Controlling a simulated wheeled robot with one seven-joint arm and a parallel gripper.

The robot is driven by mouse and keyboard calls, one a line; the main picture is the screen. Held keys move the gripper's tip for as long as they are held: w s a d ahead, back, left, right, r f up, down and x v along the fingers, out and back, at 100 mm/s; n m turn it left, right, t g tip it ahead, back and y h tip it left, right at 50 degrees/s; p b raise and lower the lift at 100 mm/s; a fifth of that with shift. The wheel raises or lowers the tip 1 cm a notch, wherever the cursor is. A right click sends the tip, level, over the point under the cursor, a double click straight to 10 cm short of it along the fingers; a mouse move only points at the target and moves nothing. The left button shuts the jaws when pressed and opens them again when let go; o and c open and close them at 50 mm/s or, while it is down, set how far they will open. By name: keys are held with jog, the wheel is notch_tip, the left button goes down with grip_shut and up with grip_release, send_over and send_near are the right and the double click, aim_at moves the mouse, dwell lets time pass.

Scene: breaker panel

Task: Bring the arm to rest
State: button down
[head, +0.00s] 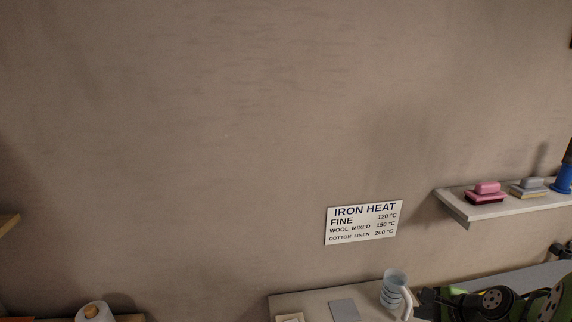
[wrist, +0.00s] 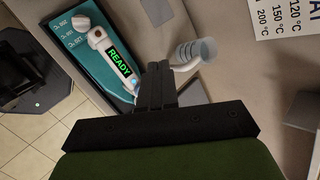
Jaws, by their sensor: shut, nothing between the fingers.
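My gripper (wrist: 158,84) shows in the wrist view with its two dark fingers together and nothing between them. It points over a light counter, and a grey mug (wrist: 192,54) appears just beyond the fingertips to the right; I cannot tell whether they touch. In the head view, green and black parts of my arm (head: 495,300) show at the lower right, close to the mug (head: 394,290).
A white device reading READY (wrist: 118,62) lies on a teal panel (wrist: 72,42) left of my fingers. An IRON HEAT sign (head: 363,222) is on the wall. A shelf (head: 500,208) with pink and grey blocks juts out at right. The upper wall is bare.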

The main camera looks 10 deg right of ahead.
jog(key=s+a+r+n+g+h+b, duration=0.1)
jog(key=s+a+r+n, duration=0.2)
jog(key=a+n, duration=0.4)
jog(key=s+a+r+n+g+h+b, duration=0.1)
jog(key=s+a+r+n+b, duration=0.25)
jog(key=a, duration=0.65)
jog(key=s+a+n, duration=0.5)
jog(key=s+n, duration=0.5)
jog(key=s, duration=0.3)
jog(key=shift+f+b, duration=0.15)
jog(key=shift+b, duration=0.15)
jog(key=shift+n, duration=0.25)
